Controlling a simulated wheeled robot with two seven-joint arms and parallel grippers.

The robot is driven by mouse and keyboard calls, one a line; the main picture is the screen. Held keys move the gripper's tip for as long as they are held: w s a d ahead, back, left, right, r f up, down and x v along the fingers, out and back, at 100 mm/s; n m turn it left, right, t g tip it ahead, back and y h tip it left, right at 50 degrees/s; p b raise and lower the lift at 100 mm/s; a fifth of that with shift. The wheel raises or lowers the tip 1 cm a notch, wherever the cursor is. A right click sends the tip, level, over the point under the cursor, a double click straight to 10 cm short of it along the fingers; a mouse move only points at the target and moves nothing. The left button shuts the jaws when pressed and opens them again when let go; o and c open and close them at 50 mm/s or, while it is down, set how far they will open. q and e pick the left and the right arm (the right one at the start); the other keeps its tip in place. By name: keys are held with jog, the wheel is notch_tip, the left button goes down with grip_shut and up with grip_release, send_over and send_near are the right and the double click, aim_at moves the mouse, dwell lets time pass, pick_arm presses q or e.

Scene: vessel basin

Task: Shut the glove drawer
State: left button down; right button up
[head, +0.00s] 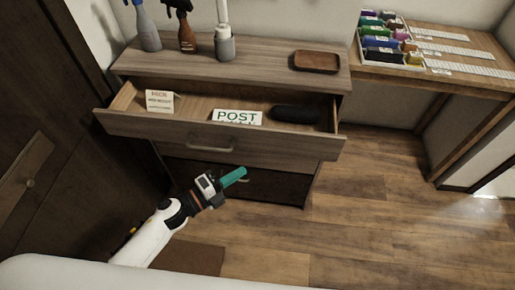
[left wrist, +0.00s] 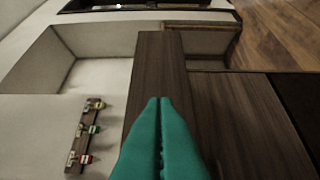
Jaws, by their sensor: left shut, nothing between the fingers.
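The top drawer (head: 215,148) of a wooden dresser (head: 160,67) stands pulled out. Its bar handle (head: 210,149) is at the middle of the front. Inside lie a white POST sign (head: 237,117), a small lettered card (head: 159,101) and a dark, soft-looking item (head: 296,114); I cannot tell if that is a glove. A darker lower front (head: 265,184) shows below, partly hidden. My left gripper (head: 243,172) has teal fingers, shut and empty, in front of and below the drawer front in the head view. The shut fingers (left wrist: 160,103) also show in the left wrist view. My right gripper is not in view.
Spray bottles (head: 187,28) and a brown tray (head: 317,61) stand on the dresser top. A bench (head: 440,80) with coloured items is at the right. A dark wooden cabinet (head: 40,120) is close on the left. The floor at the right is clear.

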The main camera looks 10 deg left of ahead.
pick_arm(q)
jog(key=x, duration=0.3)
jog(key=w+a+p+x, duration=0.1)
jog(key=x, duration=0.4)
jog(key=shift+w+p, duration=0.3)
jog(key=shift+w, duration=0.8)
